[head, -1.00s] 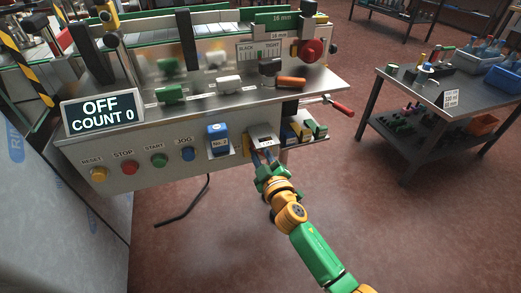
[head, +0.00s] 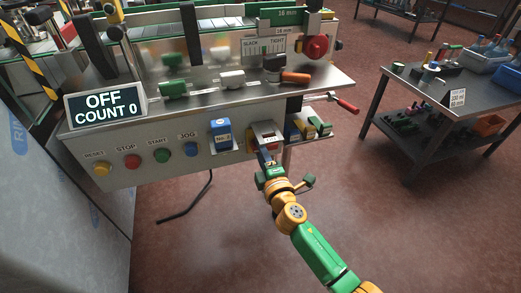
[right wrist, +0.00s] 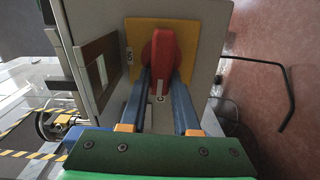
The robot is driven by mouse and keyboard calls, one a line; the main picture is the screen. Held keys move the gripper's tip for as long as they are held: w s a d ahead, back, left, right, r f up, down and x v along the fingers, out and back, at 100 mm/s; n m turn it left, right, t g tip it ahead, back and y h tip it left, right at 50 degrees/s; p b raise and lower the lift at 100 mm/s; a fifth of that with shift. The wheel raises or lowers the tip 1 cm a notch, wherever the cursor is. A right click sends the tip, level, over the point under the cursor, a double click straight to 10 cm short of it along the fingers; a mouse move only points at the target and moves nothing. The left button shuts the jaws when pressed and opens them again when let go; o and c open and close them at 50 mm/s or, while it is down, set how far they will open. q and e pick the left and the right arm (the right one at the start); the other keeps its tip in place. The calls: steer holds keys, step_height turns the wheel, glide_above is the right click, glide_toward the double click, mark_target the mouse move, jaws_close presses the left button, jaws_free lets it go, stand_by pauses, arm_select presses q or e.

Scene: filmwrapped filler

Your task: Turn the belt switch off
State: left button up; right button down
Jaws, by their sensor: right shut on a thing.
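The belt switch is a red handle (right wrist: 162,58) on a yellow plate (right wrist: 193,35) in the right wrist view. The handle runs up and down in that picture, with an "ON" mark to its left and a small mark, seemingly "O", below it. My right gripper (right wrist: 160,75) has its blue fingers on both sides of the handle and is shut on it. In the head view my right gripper (head: 264,158) reaches the machine's front panel and partly hides the switch. The display (head: 104,106) reads "OFF" and "COUNT 0". My left gripper is out of view.
Yellow, red, green and blue buttons (head: 162,156) line the panel left of a blue box (head: 221,134). A red-handled lever (head: 346,104) sticks out at right. A side table (head: 425,95) with tools and bins stands at right. The floor between is clear.

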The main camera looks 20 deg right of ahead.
steer(key=shift+f+n, duration=0.15)
steer(key=shift+n, duration=0.25)
steer(key=c, duration=0.6)
jaws_free()
steer(key=shift+c, duration=0.2)
steer(key=s, duration=0.7)
steer(key=shift+s+d, duration=0.1)
